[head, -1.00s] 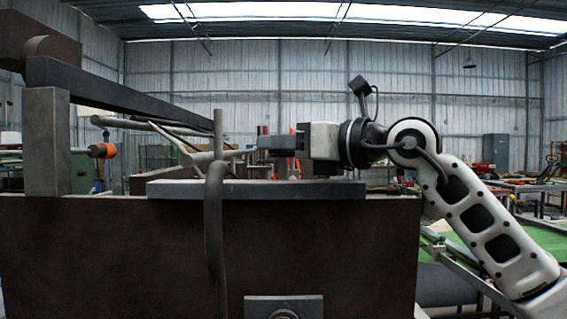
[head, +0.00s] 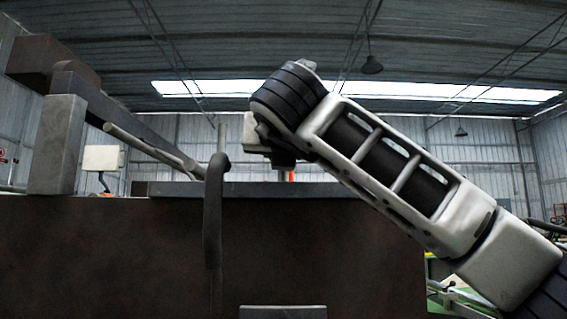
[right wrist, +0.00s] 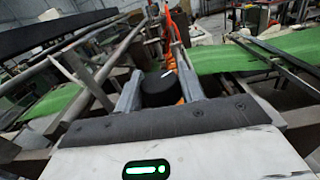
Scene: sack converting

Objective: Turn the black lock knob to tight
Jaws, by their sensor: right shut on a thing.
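The black lock knob (right wrist: 160,91) shows in the right wrist view as a dark round cap with a white mark near its top edge. My right gripper (right wrist: 159,88) has one grey finger on each side of it and is shut on it. In the head view my right arm reaches in from the right, and the hand (head: 283,158) points down just above the dark plate. The knob cannot be made out in the head view, and the arm covers part of that area. My left gripper is in neither view.
A dark plate (head: 210,190) lies on a large brown machine body (head: 120,250). A bent grey rod (head: 214,215) rises in front of the plate, and a long bar (head: 150,148) slopes at the left. Green belts (right wrist: 275,50) show in the wrist view.

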